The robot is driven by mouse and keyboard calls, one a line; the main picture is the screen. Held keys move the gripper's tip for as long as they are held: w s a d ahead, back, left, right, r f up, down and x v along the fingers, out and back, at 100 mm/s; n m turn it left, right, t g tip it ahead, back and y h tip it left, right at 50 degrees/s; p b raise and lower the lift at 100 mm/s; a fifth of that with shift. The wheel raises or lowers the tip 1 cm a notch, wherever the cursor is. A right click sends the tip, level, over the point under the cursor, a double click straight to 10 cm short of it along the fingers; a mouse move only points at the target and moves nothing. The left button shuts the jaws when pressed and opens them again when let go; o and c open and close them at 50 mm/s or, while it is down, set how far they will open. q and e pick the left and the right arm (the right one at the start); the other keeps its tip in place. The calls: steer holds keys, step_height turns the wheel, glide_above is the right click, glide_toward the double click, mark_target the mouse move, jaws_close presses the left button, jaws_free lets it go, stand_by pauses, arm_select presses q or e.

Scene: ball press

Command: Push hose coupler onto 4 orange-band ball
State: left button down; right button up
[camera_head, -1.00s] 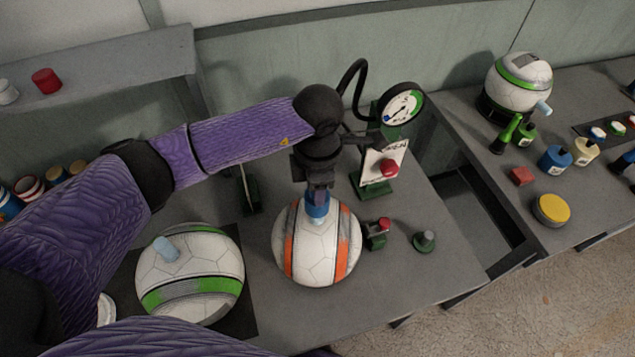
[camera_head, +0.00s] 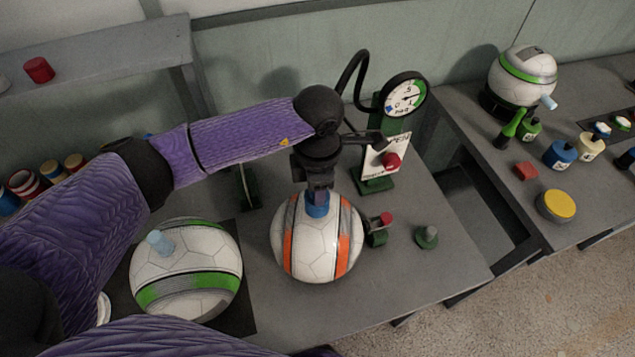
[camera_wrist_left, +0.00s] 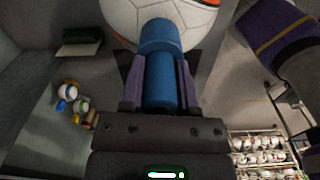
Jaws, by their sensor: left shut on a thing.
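The orange-band ball (camera_head: 317,245) is white with orange and grey bands and sits near the middle of the table. The blue hose coupler (camera_head: 317,208) stands upright at the top of this ball. My left gripper (camera_head: 318,192) points down and is shut on the coupler. The left wrist view shows the coupler (camera_wrist_left: 161,75) between the two fingers (camera_wrist_left: 160,88), its far end meeting the ball (camera_wrist_left: 150,12). How deep it sits on the ball's valve is hidden. My right gripper is not in view.
A green-band ball (camera_head: 187,280) with a light blue plug lies on a dark mat to the left. Small fixtures (camera_head: 377,230) stand right of the orange-band ball.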

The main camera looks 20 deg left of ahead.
arm_select(q)
steer(key=shift+f, duration=0.15)
steer(key=shift+c, duration=1.4)
jaws_free()
